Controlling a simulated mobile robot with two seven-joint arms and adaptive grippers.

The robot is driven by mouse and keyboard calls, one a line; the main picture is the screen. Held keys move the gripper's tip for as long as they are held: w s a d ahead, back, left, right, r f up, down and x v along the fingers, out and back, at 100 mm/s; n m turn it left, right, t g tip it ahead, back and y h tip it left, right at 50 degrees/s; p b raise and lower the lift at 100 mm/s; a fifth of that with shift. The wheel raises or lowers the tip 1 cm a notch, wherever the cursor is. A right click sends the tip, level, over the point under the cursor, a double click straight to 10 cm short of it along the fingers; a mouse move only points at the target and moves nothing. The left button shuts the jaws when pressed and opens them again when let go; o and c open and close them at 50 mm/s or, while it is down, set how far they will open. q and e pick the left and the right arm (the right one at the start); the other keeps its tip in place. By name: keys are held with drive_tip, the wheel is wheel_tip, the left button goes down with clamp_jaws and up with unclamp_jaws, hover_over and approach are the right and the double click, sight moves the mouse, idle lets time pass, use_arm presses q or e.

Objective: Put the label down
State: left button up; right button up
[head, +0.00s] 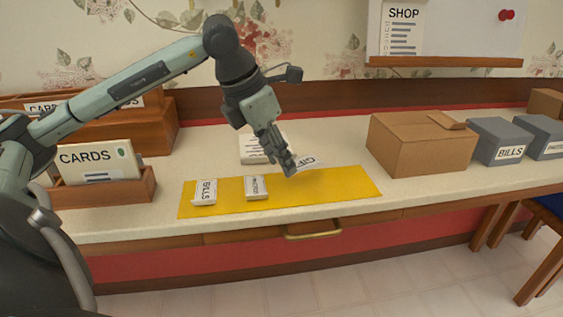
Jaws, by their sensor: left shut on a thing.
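My left gripper (288,166) is shut on a white label (309,162) whose visible letters read "GIF"; the fingers hide part of it. The label is tilted in the picture and shows at the far edge of the yellow mat (340,185). I cannot tell whether it touches the mat. A "BILLS" label (204,193) and another small label (256,187), its print turned sideways, lie on the mat to the left of the gripper. My right gripper is not in view.
A white paper (252,149) lies behind the gripper. A cardboard box (415,150) and grey boxes, one marked "BILLS" (497,141), stand on the right. A wooden tray with a "CARDS" card (98,163) stands left. The mat's right part is clear.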

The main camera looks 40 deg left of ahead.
sight(287, 188)
use_arm(q)
drive_tip(key=shift+w+f, duration=0.2)
drive_tip(key=shift+w, duration=0.2)
drive_tip(key=shift+f, duration=2.1)
drive_tip(key=shift+b, duration=0.3)
drive_tip(key=shift+f, duration=0.1)
drive_tip(key=o, duration=0.7)
drive_tip(key=shift+o, duration=0.2)
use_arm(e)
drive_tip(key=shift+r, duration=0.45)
